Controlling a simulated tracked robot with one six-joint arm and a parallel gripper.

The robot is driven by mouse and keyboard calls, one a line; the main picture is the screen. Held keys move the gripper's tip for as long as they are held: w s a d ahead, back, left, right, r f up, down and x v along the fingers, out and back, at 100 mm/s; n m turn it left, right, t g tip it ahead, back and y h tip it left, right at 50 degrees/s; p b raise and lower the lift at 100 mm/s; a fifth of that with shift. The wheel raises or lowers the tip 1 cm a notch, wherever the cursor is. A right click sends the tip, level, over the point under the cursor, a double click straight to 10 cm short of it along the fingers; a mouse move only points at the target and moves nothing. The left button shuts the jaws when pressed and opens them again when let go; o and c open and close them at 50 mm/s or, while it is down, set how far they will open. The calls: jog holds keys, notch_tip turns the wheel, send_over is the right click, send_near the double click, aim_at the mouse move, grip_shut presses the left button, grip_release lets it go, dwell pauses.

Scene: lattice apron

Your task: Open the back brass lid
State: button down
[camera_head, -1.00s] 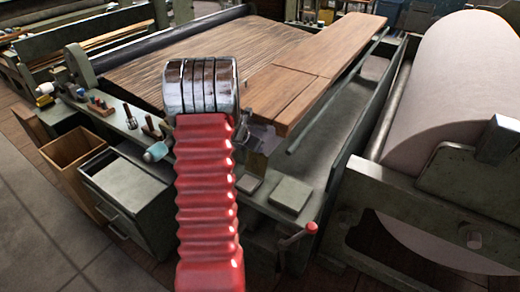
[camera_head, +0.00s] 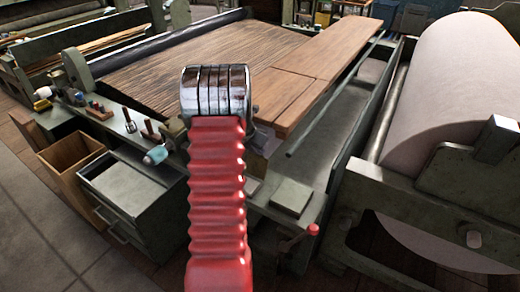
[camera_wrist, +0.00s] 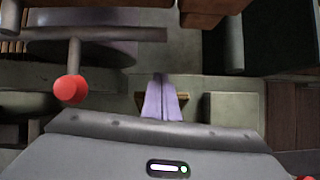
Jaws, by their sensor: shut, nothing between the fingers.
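In the wrist view my gripper (camera_wrist: 161,80) has its two pale lavender fingers shut together, with nothing between them. A brass-coloured piece (camera_wrist: 182,99) shows at both sides of the fingers, mostly hidden behind them. I cannot tell whether it is the back brass lid, or whether the fingers touch it. In the head view my red ribbed arm stands in front of the bench and hides most of my gripper. No brass lid can be made out there.
A flat grey-green block (camera_head: 291,196) lies on the bench's near end. A red-knobbed lever (camera_head: 313,230) sticks out in front; its knob (camera_wrist: 70,90) is left of my fingers in the wrist view. A large pale roll (camera_head: 455,90) stands at right, a grey cabinet (camera_head: 135,190) at left.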

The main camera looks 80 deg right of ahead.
dwell(0.3)
jog(key=v, duration=1.3)
jog(key=shift+a+r, duration=0.2)
jog(key=shift+r, duration=0.15)
jog(key=shift+w, duration=0.1)
jog(key=w+a+r+m+t, duration=0.2)
jog(key=w+a+r, duration=0.3)
jog(key=w+a, duration=0.5)
jog(key=w+a+r+m+t, duration=0.15)
jog(key=w+a+r, duration=0.25)
jog(key=w+a, duration=0.6)
jog(key=w+a+r+m+t+y, duration=0.1)
jog(key=w+a+r+m, duration=0.15)
jog(key=a, duration=0.55)
jog(key=w+a+r+m+t, duration=0.1)
jog(key=w+a, duration=0.3)
jog(key=a, duration=0.5)
jog(key=s+a+m+t+y, duration=0.1)
jog(key=s+a+m+y, duration=0.1)
jog(key=a, duration=1.1)
jog(key=s+a+m+t+y, duration=0.2)
jog(key=s+a+m, duration=0.1)
jog(key=a, duration=1)
jog(key=shift+s+f, duration=0.2)
jog(key=shift+s, duration=0.3)
